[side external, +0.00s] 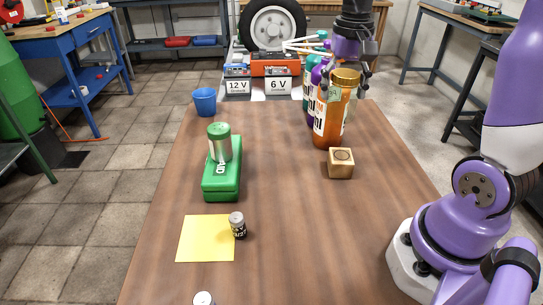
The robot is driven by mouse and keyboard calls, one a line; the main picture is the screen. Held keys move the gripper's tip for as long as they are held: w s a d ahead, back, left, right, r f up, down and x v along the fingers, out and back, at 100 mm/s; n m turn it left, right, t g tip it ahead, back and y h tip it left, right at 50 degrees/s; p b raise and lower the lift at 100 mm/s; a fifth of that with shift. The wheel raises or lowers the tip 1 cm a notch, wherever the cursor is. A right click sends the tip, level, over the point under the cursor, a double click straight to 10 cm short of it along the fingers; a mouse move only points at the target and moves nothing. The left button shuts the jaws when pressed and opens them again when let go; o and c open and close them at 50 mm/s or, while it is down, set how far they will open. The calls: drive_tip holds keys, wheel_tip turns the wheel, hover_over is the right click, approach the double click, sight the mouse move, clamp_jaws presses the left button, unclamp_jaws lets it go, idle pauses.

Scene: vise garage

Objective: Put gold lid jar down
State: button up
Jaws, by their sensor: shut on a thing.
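The gold lid jar (331,116) is an orange-brown jar with a white label and a gold lid, toward the far right of the wooden table. It leans slightly, with its top to the right. My gripper (345,74) comes from above and is shut on the jar around its lid. I cannot tell whether the jar's base touches the table or hangs just above it.
Teal and purple bottles (308,88) stand close behind the jar. A green box (221,183) bears a green-topped can (220,146). A yellow sheet (202,240), small jar (238,226) and blue cup (204,102) are left.

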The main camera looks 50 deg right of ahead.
drive_tip(key=w+a+n, duration=0.1)
drive_tip(key=a+n, duration=0.8)
drive_tip(key=a, duration=0.3)
drive_tip(key=s+a+f, duration=0.2)
drive_tip(key=s+a, duration=1.1)
drive_tip(key=s, duration=0.1)
hover_over(304, 222)
drive_tip(key=shift+n, duration=0.4)
drive_tip(key=shift+f, duration=5.4)
drive_tip(key=shift+f, duration=0.2)
drive_tip(key=o, duration=1.2)
